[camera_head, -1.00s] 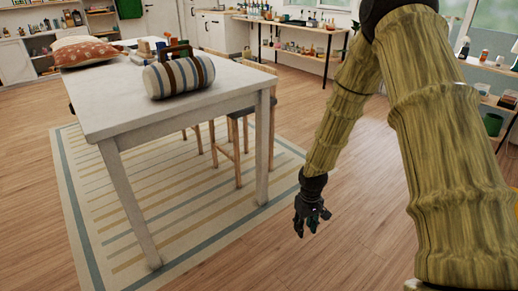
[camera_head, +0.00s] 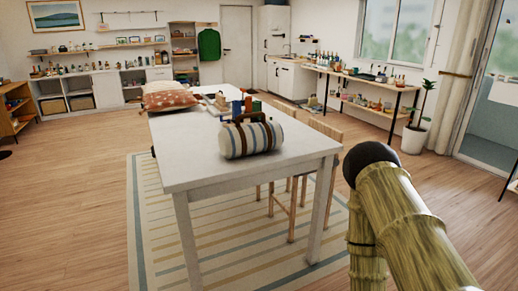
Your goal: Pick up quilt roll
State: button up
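The quilt roll (camera_head: 251,140) is a striped cylinder in blue, cream and brown with brown straps and a handle on top. It lies on its side near the close right part of the white table (camera_head: 195,172). My arm stands at the lower right of the view, apart from the table. My gripper is out of view, so whether it is open or shut does not show.
A patterned red cushion (camera_head: 168,95) lies at the table's far left. Small coloured items (camera_head: 237,106) stand behind the roll. Wooden chairs (camera_head: 292,187) stand at the table's right side. A striped rug (camera_head: 150,225) lies beneath. Wood floor at left is clear.

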aim_at(238, 140)
jog(key=z, duration=0.3)
jog(key=i, duration=1.7)
jog(key=u, duration=0.45)
